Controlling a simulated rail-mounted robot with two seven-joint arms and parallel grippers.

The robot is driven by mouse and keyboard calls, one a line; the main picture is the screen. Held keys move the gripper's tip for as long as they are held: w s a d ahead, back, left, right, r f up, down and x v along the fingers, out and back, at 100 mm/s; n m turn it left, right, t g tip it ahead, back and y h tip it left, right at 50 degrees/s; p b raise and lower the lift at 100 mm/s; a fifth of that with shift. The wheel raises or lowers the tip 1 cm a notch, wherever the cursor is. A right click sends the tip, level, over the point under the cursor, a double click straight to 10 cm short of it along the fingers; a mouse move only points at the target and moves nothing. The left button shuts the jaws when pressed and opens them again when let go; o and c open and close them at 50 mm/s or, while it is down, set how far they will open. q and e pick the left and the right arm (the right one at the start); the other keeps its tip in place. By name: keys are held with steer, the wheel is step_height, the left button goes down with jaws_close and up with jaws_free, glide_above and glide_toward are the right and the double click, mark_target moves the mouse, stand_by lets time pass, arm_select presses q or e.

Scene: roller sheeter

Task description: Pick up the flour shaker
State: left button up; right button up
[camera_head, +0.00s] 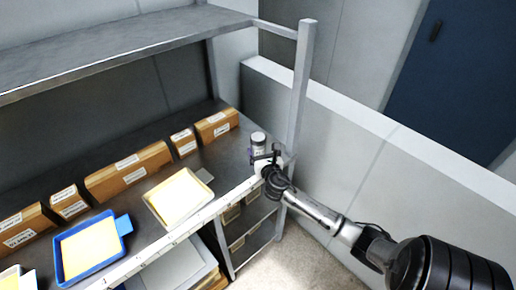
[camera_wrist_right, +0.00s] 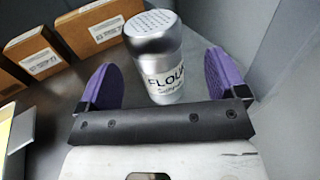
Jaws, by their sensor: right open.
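The flour shaker (camera_head: 258,140) is a small silver cylinder standing upright on the shelf at its right end in the head view. In the right wrist view the shaker (camera_wrist_right: 154,58) shows a perforated metal top and a white label reading "FLOUR". My right gripper (camera_head: 264,158) is at the shelf's front edge, right by the shaker. In the right wrist view its purple fingers (camera_wrist_right: 157,82) are open, one on each side of the shaker, with visible gaps to it. My left gripper is not in view.
Several cardboard boxes (camera_head: 129,171) line the back of the metal shelf (camera_head: 225,160). A cream-filled tray (camera_head: 151,212) and a blue tray (camera_head: 62,269) stand left of the shaker. A metal post (camera_head: 300,85) rises just right of my gripper. An upper shelf (camera_head: 120,42) hangs above.

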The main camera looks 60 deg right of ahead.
mark_target(260, 147)
steer(key=b+x, duration=0.1)
steer(key=x, duration=0.3)
steer(key=shift+w+a+r, duration=0.1)
steer(key=shift+w+a, duration=0.05)
steer(key=shift+a, duration=0.05)
steer(key=shift+w+d, duration=0.4)
steer(key=shift+d, duration=0.05)
steer(key=c, duration=1.1)
steer(key=shift+c, duration=0.2)
steer(key=shift+r, duration=0.15)
